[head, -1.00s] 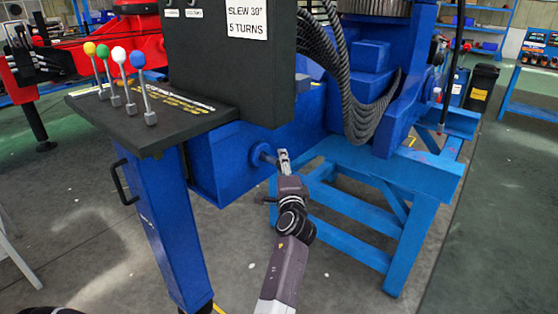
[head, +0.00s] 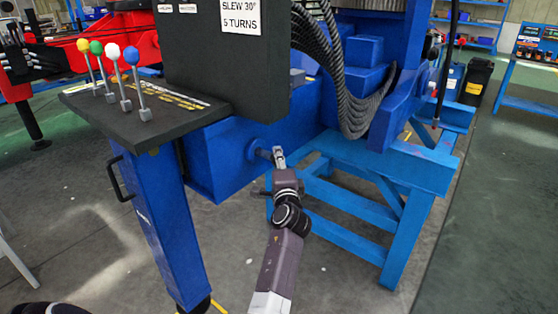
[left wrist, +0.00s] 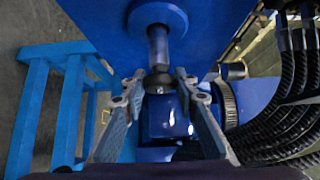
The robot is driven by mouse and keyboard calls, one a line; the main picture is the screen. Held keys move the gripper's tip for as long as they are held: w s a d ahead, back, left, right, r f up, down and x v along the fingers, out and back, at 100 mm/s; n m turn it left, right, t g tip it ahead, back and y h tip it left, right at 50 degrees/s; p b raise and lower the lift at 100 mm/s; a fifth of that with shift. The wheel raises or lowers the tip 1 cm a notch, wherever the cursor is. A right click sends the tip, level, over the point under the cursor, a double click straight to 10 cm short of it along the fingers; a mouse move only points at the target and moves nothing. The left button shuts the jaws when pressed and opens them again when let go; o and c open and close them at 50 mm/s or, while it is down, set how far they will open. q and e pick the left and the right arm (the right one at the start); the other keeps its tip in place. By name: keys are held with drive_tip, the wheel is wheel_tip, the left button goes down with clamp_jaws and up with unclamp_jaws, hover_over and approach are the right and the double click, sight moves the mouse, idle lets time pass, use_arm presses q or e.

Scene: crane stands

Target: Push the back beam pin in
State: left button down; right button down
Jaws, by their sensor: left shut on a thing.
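The back beam pin (left wrist: 158,46) is a grey metal rod with a darker rounded end, sticking out of a round blue collar on the blue beam (left wrist: 100,14). In the head view the pin (head: 264,154) stands out from the side of the beam (head: 222,158), below the black control panel. My left gripper (head: 279,158) is at the outer end of the pin. In the left wrist view its fingers (left wrist: 158,82) close on the pin's end from both sides. How deep the pin sits inside the beam is hidden. My right gripper is not in view.
A blue stand (head: 345,210) with legs and crossbars is right of my left arm. A blue leg (head: 165,225) with a black handle is at the left. Black hoses (head: 350,105) hang above right. The floor between leg and stand is open.

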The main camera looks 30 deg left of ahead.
use_arm(q)
drive_tip(key=a, duration=0.4)
drive_tip(key=shift+w+a+r+p, duration=0.1)
drive_tip(key=shift+a+r+p, duration=0.05)
drive_tip(key=shift+a+p, duration=0.2)
drive_tip(key=c, duration=2)
unclamp_jaws()
drive_tip(key=shift+d, duration=0.1)
drive_tip(key=o, duration=0.5)
drive_tip(key=shift+a+f, duration=0.2)
drive_tip(key=shift+a, duration=0.05)
drive_tip(key=v, duration=0.7)
drive_tip(key=shift+d, duration=0.2)
